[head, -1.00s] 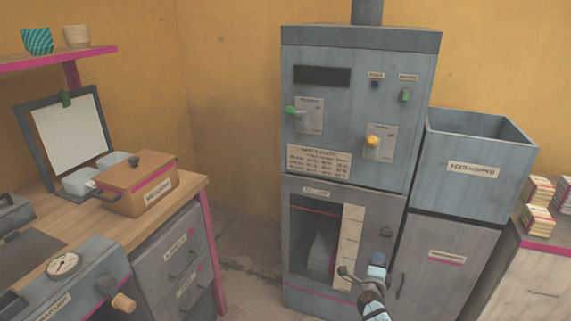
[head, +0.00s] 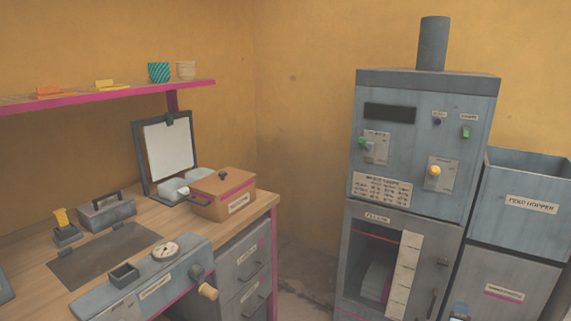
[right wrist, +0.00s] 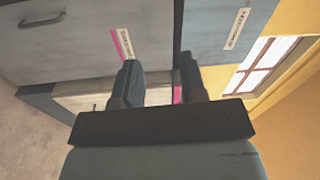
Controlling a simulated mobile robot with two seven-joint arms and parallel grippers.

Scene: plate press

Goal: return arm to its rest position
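My right gripper (right wrist: 158,74) shows in the right wrist view with its two dark fingers apart and nothing between them. In the head view only a small piece of my right arm or gripper (head: 460,312) shows at the bottom edge, in front of the grey-blue machine (head: 415,185). Most of that arm is out of the picture. My left arm and gripper are in neither view.
A feed hopper (head: 530,215) stands right of the machine. At left a wooden workbench (head: 85,225) carries a brown box (head: 218,200), a clipboard-like panel (head: 168,150) and a unit with a gauge (head: 150,285). Bare floor (head: 305,285) lies between bench and machine.

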